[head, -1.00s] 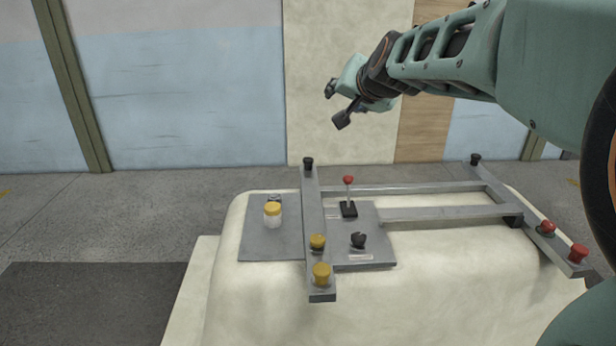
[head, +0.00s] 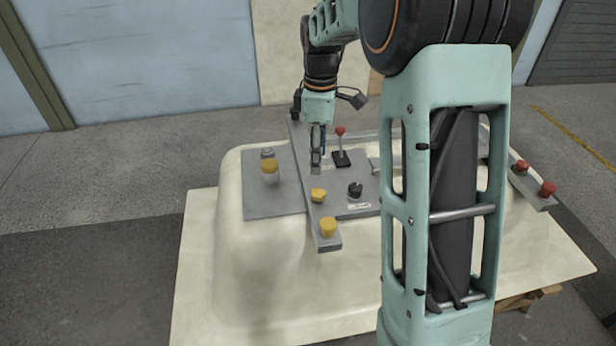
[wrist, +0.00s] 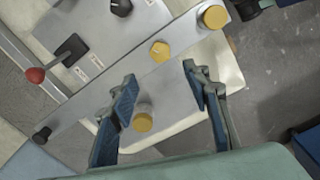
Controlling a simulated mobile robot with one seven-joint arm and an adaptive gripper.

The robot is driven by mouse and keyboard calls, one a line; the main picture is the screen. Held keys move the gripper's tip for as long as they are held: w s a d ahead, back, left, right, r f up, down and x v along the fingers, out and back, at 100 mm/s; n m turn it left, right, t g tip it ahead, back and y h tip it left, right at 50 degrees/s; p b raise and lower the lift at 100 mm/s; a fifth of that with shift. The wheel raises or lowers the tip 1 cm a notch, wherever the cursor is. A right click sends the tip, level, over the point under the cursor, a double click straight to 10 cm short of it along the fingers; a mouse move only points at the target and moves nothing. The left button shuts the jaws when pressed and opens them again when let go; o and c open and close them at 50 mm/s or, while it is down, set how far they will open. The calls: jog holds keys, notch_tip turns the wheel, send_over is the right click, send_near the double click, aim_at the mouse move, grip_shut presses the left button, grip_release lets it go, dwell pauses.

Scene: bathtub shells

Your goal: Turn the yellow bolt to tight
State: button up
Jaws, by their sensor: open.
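Three yellow-topped pieces show. A faceted yellow piece (head: 318,195), looking like a bolt head, sits on the grey bar and shows in the wrist view (wrist: 160,50). A rounder yellow knob (head: 327,227) sits at the bar's near end, also in the wrist view (wrist: 213,17). A yellow cap on a pale cylinder (head: 270,167) stands left of the bar; the wrist view shows it between the fingers (wrist: 142,122). I cannot tell for sure which is the task's bolt. My gripper (head: 316,164) points down above the panel, open and empty; its fingers (wrist: 160,76) spread wide.
A red-tipped lever (head: 340,132) and a black knob (head: 355,189) stand right of the bar (head: 308,174). Red knobs (head: 547,188) sit on a right-hand bar, partly behind my arm. The pale tub shell (head: 250,270) carries all this. Open floor lies left.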

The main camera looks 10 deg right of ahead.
aim_at(318, 192)
notch_tip(318, 192, down, 11)
jog(key=shift+s+r+b, duration=0.1)
jog(key=shift+b, duration=0.3)
jog(key=shift+c, duration=0.4)
jog(key=c, duration=1.1)
